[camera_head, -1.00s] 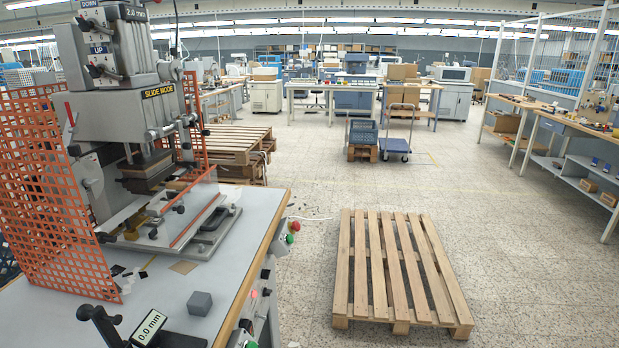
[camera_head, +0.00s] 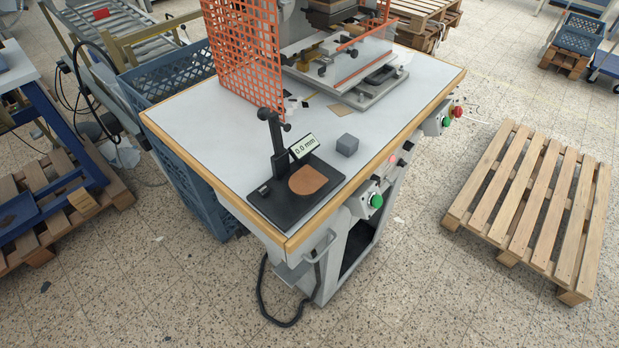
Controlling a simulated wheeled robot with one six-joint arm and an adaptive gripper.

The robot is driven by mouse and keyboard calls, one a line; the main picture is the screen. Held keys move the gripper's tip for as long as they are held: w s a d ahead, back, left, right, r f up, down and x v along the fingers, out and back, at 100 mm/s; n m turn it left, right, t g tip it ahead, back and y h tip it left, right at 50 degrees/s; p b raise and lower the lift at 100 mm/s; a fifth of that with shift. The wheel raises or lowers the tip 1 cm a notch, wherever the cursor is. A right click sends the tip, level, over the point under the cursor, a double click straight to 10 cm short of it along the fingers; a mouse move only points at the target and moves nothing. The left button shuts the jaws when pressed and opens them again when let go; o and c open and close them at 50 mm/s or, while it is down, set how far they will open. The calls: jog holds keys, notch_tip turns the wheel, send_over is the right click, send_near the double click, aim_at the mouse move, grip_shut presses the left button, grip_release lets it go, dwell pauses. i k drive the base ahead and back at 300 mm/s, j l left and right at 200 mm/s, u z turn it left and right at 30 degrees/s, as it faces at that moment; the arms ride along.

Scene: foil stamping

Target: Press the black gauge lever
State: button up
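The black gauge (camera_head: 280,158) stands at the near corner of the grey bench top. It has a flat black base, an upright post and a tilted display (camera_head: 304,146) reading 0.0 mm. A short black arm with a knob (camera_head: 268,114) sticks out at the top of the post. A small dark piece (camera_head: 263,189) sits at the base's left edge. I cannot tell for sure which of these is the lever. A brown rounded patch (camera_head: 307,180) lies on the base. My gripper is not in view.
Green buttons (camera_head: 376,200) are on the bench front. A wooden pallet (camera_head: 535,205) lies right. Blue crates (camera_head: 185,80) stand left.

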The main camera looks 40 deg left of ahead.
aim_at(264, 113)
jog(key=u, duration=2.1)
jog(key=i+j, duration=0.25)
jog(key=i, duration=0.15)
